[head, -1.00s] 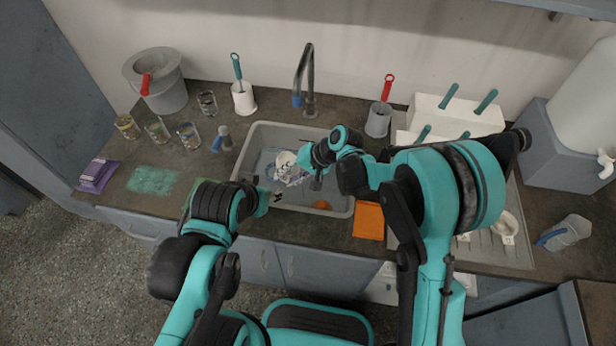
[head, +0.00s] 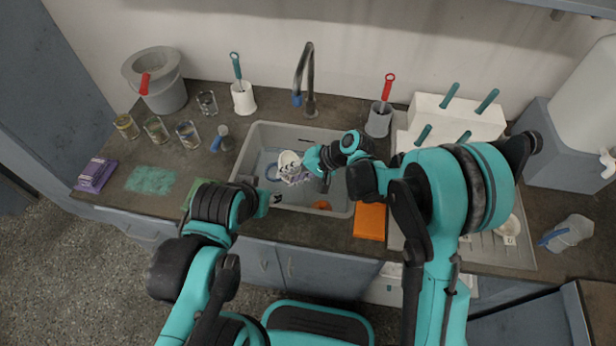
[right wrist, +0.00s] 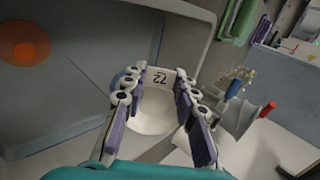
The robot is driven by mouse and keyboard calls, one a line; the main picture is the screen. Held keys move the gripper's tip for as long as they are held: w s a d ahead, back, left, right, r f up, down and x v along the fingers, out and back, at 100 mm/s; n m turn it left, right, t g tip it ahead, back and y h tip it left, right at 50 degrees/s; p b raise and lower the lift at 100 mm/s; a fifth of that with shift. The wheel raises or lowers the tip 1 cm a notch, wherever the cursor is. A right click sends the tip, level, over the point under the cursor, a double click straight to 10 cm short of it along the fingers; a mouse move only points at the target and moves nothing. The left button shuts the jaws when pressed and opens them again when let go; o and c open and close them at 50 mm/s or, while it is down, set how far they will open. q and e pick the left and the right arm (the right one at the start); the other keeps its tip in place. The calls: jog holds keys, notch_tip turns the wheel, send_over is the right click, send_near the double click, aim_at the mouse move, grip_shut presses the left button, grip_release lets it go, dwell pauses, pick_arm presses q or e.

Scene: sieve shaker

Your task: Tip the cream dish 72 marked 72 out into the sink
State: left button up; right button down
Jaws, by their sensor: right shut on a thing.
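The cream dish 72 (head: 289,159) is above the grey sink (head: 253,146) in the head view. In the right wrist view the dish (right wrist: 153,112) shows its pale bowl and a tab marked 72 between the fingers. My right gripper (head: 298,175) is shut on the dish; its purple-padded fingers stand on either side of it in the right wrist view (right wrist: 157,105). The dish looks tilted, but its exact angle and contents cannot be made out. My left gripper (head: 272,199) is at the sink's front left edge, its fingers too small to read.
An orange round thing (head: 321,205) lies in the sink. The faucet (head: 309,80) rises behind it. An orange cloth (head: 370,221) lies right of the sink. Several glass jars (head: 156,130) and a brush (head: 222,138) stand left. A white rack (head: 455,118) is at the right.

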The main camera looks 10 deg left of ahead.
jog(key=shift+d+r+y+b, duration=0.15)
jog(key=shift+d+y+b, duration=0.25)
jog(key=shift+y+b, duration=0.55)
jog(key=shift+d+r+y+b, duration=0.1)
jog(key=shift+d+y+b, duration=0.25)
jog(key=shift+y+b, duration=0.55)
dwell(1.2)
